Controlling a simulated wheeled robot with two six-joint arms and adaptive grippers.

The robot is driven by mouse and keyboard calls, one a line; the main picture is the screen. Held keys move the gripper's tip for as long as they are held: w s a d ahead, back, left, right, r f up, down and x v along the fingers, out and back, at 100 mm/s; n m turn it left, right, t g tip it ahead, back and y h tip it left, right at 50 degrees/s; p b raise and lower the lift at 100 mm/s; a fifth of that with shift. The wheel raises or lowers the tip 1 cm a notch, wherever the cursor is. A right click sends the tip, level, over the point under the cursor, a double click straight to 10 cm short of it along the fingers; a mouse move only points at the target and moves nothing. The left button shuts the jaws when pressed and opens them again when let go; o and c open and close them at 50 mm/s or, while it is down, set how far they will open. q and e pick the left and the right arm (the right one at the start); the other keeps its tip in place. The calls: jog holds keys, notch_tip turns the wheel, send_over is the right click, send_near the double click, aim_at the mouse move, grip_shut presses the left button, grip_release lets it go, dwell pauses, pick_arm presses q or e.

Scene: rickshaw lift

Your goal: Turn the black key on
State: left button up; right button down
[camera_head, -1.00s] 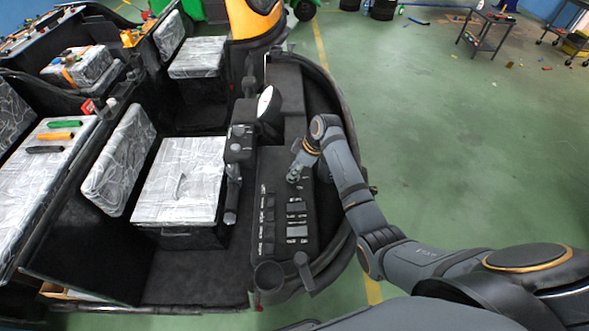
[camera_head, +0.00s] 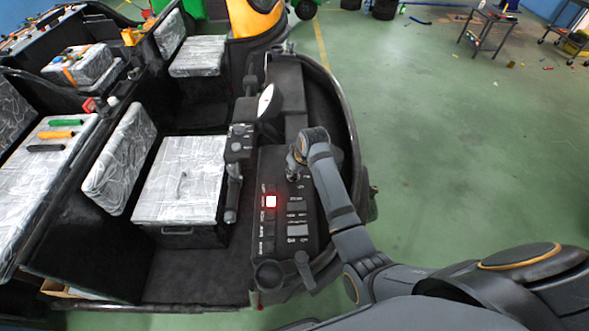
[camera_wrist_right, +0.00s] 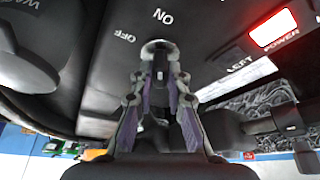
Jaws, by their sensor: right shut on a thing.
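The black key (camera_wrist_right: 160,77) is in its round socket (camera_wrist_right: 158,46) on the dark dashboard, seen in the right wrist view. The words ON and OFF are printed by the socket. My right gripper (camera_wrist_right: 159,92) is shut on the key, a finger on each side. In the head view my right gripper (camera_head: 293,172) is at the dashboard (camera_head: 284,222), where the key is too small and covered to make out. A red power light (camera_head: 271,201) is lit on the dashboard; it also shows in the right wrist view (camera_wrist_right: 273,28). My left gripper is out of view.
Left of the dashboard are the steering column with levers (camera_head: 238,145) and the front seat (camera_head: 181,180). The curved black front wall (camera_head: 351,120) of the rickshaw stands close to my right arm. The green floor (camera_head: 450,150) to the right is mostly clear.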

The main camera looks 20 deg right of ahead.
jog(key=shift+r+m, duration=0.1)
jog(key=shift+m, duration=0.2)
jog(key=c, duration=1.3)
grip_release()
jog(key=v, duration=1.2)
jog(key=shift+s, duration=0.1)
